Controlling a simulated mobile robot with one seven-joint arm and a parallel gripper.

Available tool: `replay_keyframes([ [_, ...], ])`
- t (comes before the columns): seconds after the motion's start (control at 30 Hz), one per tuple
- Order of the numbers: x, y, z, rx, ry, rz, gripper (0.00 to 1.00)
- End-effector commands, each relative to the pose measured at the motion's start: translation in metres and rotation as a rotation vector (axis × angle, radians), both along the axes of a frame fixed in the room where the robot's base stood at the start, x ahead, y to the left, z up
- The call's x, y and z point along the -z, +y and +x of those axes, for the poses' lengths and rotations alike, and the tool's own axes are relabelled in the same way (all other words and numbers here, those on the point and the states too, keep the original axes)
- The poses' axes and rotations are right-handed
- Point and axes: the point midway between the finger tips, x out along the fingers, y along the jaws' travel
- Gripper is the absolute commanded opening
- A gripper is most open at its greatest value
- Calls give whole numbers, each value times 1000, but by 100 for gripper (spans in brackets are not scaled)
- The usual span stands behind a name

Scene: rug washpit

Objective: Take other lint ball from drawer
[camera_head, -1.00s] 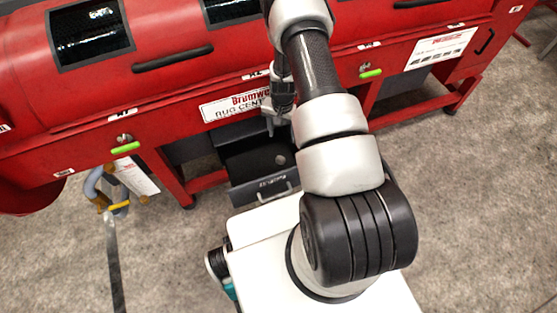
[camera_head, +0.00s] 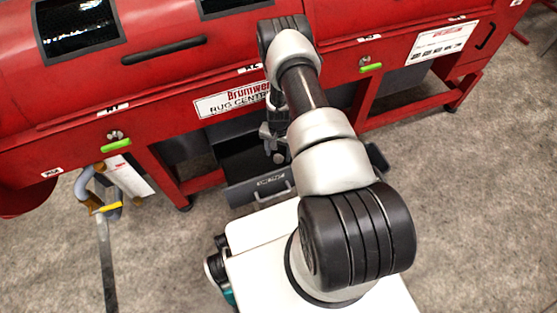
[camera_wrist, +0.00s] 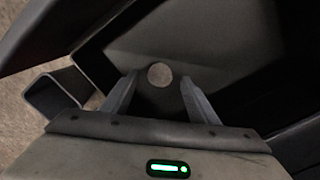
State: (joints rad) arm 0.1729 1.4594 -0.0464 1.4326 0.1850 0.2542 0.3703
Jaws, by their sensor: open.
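A round grey lint ball (camera_wrist: 159,75) lies on the dark floor of the open drawer in the wrist view. It also shows as a small grey spot in the head view (camera_head: 279,158), close to my gripper. The drawer (camera_head: 256,188) is pulled out below the red machine, with its handle on the front panel. My gripper (camera_wrist: 159,92) is open, its two fingers on either side of the ball in the picture, with nothing between them held. Whether the fingertips are level with the ball is hard to tell. My arm hides the drawer's right part in the head view.
The red rug machine (camera_head: 160,90) stands over the drawer. A hose with a yellow clip (camera_head: 104,208) hangs at the left beside a white tag (camera_head: 130,176). Grey floor (camera_head: 470,220) is free at the right.

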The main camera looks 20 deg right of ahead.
Motion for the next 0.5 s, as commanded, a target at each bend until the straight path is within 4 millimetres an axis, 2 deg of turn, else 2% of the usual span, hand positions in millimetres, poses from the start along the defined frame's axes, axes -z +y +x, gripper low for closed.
replay_keyframes([
  [0.03, 12, 0, 0, 0, 0, 0, 54],
  [0.1, 19, 0, 0, 0, 0, 0, 54],
  [0.33, 20, 0, 1, 0, -1, -1, 54],
  [0.37, 20, 0, 1, 1, -1, -1, 53],
  [0.5, 20, 0, 0, 0, 0, 0, 29],
])
